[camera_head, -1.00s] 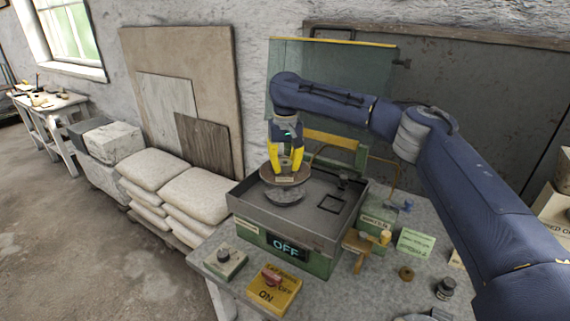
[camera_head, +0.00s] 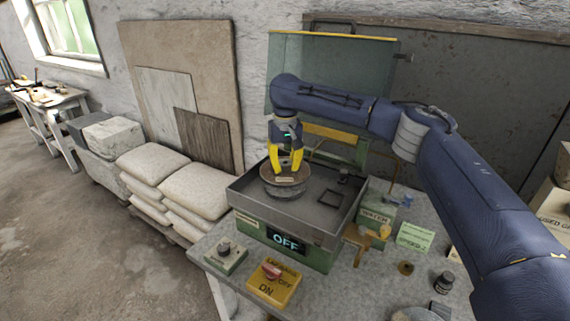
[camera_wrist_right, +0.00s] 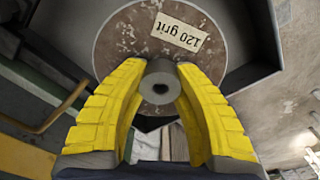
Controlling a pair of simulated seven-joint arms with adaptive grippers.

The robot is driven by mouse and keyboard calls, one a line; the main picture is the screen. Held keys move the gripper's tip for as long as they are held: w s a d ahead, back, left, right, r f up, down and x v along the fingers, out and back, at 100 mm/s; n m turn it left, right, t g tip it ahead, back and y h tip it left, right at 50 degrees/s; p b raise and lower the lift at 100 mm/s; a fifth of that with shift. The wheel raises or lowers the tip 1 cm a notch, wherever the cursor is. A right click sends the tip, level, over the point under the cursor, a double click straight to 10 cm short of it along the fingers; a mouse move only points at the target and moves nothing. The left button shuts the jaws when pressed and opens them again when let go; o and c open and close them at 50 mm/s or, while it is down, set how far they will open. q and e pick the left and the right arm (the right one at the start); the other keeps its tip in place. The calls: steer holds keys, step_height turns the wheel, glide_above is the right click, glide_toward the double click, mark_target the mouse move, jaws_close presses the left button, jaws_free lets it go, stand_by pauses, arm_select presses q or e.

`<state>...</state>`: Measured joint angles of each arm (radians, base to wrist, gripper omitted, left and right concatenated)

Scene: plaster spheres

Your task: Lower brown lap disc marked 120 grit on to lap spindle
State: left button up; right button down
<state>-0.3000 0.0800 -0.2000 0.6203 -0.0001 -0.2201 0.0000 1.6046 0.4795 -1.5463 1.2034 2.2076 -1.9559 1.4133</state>
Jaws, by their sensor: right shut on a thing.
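The brown lap disc (camera_head: 284,183) with its "120 grit" label is in the head view, low inside the grey tray of the lap machine (camera_head: 325,238). It lies about level over the round grey base in the tray; whether it touches that base I cannot tell. My right gripper (camera_head: 287,170) points down with its yellow fingers shut on the disc's central grey hub (camera_wrist_right: 161,82). The wrist view shows the disc (camera_wrist_right: 135,38) and its label beyond the fingers. The spindle is hidden under the disc. My left gripper is not in view.
The machine's display reads OFF. A yellow switch box (camera_head: 274,284) and a small knob box (camera_head: 226,257) stand in front of the machine. A green box (camera_head: 375,224), a green card (camera_head: 415,237) and a dark jar (camera_head: 443,282) are to its right. A clear guard (camera_head: 330,75) stands behind.

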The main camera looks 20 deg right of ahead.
steer(key=shift+f, duration=2.45)
steer(key=c, duration=1)
jaws_free()
steer(key=shift+c, duration=0.2)
steer(key=shift+r, duration=0.2)
steer(key=shift+r, duration=1.8)
steer(key=shift+a, duration=0.1)
